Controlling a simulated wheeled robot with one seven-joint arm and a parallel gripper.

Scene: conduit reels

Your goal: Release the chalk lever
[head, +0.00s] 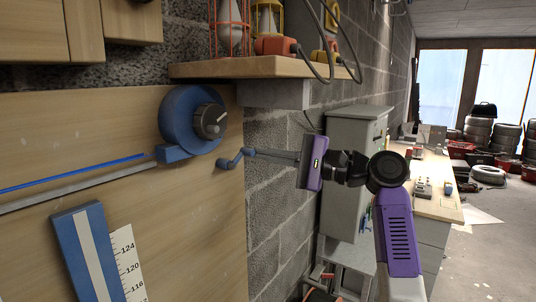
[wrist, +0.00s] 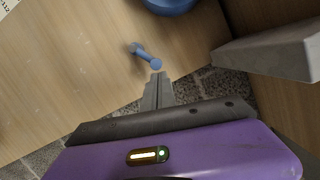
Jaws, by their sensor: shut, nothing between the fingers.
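A small blue lever (head: 230,161) with a rounded end sticks out from the wooden board, below and right of a round blue reel (head: 180,112) with a dark knob. It is the only lever I see; no chalk-coloured one shows. My gripper (head: 252,153) reaches in from the right, its grey fingers shut and empty. Its tips are right at the lever's near end. In the wrist view the lever (wrist: 145,54) stands just beyond the fingertips (wrist: 158,76); I cannot tell whether they touch.
A wooden shelf (head: 265,67) with caged lamps overhangs the gripper, on a grey bracket (head: 272,95). A blue strip and grey rod run left from the reel. A blue block (head: 68,240) with a white stripe and scale is lower left. A grey cabinet (head: 352,150) stands behind my arm.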

